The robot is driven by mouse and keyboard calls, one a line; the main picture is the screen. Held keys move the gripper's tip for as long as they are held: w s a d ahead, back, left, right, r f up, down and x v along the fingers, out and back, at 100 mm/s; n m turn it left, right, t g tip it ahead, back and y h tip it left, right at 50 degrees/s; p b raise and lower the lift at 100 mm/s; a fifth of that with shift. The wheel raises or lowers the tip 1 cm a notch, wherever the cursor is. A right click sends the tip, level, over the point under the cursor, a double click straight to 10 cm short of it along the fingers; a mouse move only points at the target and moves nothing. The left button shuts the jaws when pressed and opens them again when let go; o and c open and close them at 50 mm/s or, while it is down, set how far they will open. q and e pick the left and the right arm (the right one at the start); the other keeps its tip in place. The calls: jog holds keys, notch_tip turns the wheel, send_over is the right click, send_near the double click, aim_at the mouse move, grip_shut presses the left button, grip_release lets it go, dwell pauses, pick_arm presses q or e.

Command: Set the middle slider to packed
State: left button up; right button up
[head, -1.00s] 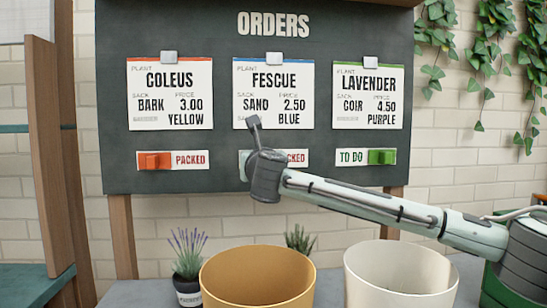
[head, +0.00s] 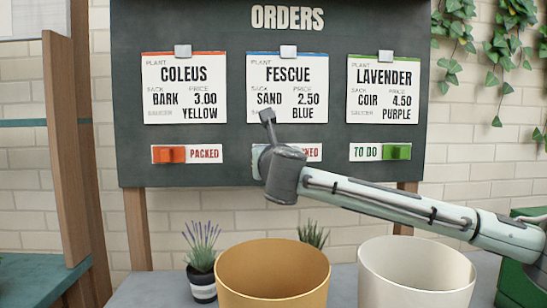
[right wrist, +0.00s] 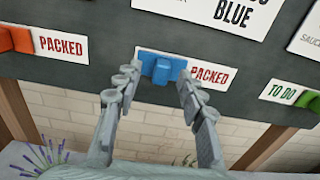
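The middle slider (right wrist: 205,76) sits under the FESCUE card on the orders board. In the right wrist view its blue knob (right wrist: 162,70) is at the left part of the strip, and PACKED shows to its right. In the head view my right gripper (head: 283,172) and arm cover most of this slider. In the right wrist view the two fingers are apart, one on each side of the blue knob, with the right fingertip close to it. I cannot tell whether either finger touches it. My left gripper is not in view.
The left slider has an orange knob (head: 170,154) and shows PACKED. The right slider has a green knob (head: 397,152) and shows TO DO. Below stand a yellow pot (head: 272,275), a cream pot (head: 415,280), a lavender plant (head: 202,262) and a small green plant (head: 313,234).

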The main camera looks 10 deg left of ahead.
jog(key=s+d, duration=0.1)
jog(key=s, duration=0.7)
jog(key=shift+s+d, duration=0.25)
jog(key=shift+d, duration=0.1)
